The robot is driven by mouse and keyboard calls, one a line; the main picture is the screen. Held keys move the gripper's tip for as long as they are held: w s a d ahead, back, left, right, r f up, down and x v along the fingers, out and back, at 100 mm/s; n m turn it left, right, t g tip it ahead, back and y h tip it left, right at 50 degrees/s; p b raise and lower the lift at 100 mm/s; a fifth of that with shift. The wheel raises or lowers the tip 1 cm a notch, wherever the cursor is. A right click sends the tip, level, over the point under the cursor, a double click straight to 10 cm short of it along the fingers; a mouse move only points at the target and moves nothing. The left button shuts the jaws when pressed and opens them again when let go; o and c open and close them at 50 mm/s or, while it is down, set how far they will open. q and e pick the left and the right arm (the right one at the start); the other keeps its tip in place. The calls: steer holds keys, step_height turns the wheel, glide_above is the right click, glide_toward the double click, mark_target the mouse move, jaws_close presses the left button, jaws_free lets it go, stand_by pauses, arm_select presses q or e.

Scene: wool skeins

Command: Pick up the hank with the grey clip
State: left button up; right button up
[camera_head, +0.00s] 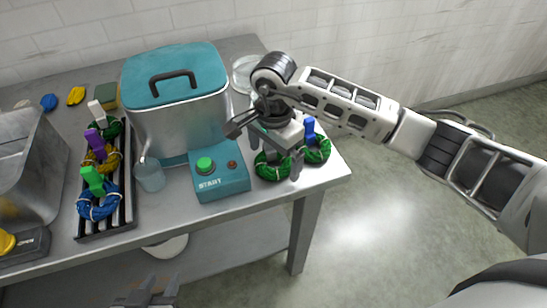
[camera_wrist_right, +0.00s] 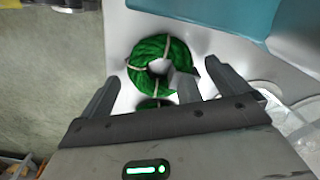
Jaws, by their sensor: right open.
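A green hank (camera_head: 268,172) lies on the table right of the teal start box. It shows whole in the right wrist view (camera_wrist_right: 148,50). A grey piece (camera_wrist_right: 186,88), which looks like its clip, stands at its edge between my right fingers. My right gripper (camera_head: 276,158) is open just above this hank, its fingers (camera_wrist_right: 164,85) apart and empty. Another green hank (camera_head: 319,151) with a blue clip (camera_head: 309,129) lies beside it. My left gripper (camera_head: 150,291) is at the bottom edge of the head view, away from the hanks; its opening is unclear.
The start box (camera_head: 222,182) and a big pot with a teal lid (camera_head: 190,95) stand to the left. A dark rack (camera_head: 127,208) holds several hanks with white, purple and green clips. A clear cup (camera_head: 150,176) and a glass bowl (camera_head: 241,76) stand near the pot.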

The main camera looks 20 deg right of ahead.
steer(key=shift+f, duration=0.4)
steer(key=c, duration=1)
steer(key=shift+r, duration=0.1)
